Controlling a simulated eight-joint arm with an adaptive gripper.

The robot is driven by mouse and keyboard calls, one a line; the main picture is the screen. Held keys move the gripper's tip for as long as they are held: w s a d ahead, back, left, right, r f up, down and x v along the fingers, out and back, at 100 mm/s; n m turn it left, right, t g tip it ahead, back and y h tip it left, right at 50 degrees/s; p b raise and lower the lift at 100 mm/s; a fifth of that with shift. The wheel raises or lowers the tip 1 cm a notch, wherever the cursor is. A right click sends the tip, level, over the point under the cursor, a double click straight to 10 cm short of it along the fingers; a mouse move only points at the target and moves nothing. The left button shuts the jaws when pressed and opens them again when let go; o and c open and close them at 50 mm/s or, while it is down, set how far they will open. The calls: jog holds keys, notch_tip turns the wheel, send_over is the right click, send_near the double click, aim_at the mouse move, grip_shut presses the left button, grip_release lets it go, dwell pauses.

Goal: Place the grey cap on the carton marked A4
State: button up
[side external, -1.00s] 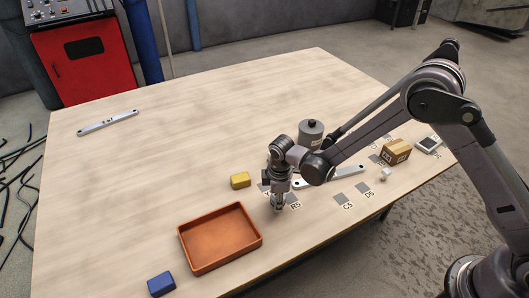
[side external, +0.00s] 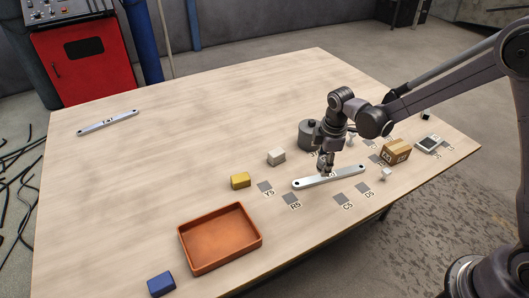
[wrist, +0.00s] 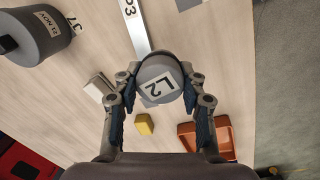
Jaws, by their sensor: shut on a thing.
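A grey round cap marked L2 (wrist: 158,82) is between the fingers of my gripper (wrist: 160,92) in the wrist view. My gripper is shut on it. In the side view my gripper (side external: 326,170) points down over the pale metal bracket (side external: 350,175), and the cap is too small to make out there. A brown carton (side external: 396,151) stands to the right of my gripper. Its labels are too small to read. It is not seen in the wrist view.
A dark grey canister (side external: 307,136) stands close behind my gripper. A small white piece (side external: 385,175) lies in front of the carton. A white block (side external: 276,157), yellow block (side external: 240,180) and orange tray (side external: 182,237) are to the left. Grey marked squares (side external: 342,200) lie along the front.

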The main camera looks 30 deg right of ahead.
jog(key=d+r, duration=0.1)
jog(key=d, duration=1)
jog(key=m, duration=0.2)
send_near(398, 145)
jog(key=s+d+r, duration=0.4)
jog(key=s, duration=0.5)
jog(key=shift+s+d+r+g, duration=0.25)
jog(key=shift+d+r+g, duration=0.05)
jog(key=w+a+f, duration=0.1)
jog(key=w+f, duration=0.1)
jog(key=w, duration=0.1)
jog(key=w+a+f, duration=0.2)
jog(key=w, duration=0.1)
jog(key=w+a+f, duration=0.1)
jog(key=w+f, duration=0.1)
jog(key=w, duration=0.2)
jog(key=shift+w+a+f, duration=0.1)
jog(key=shift+a+f, duration=0.15)
jog(key=shift+f, duration=2.2)
jog(key=shift+f, duration=0.1)
jog(key=o, duration=1.2)
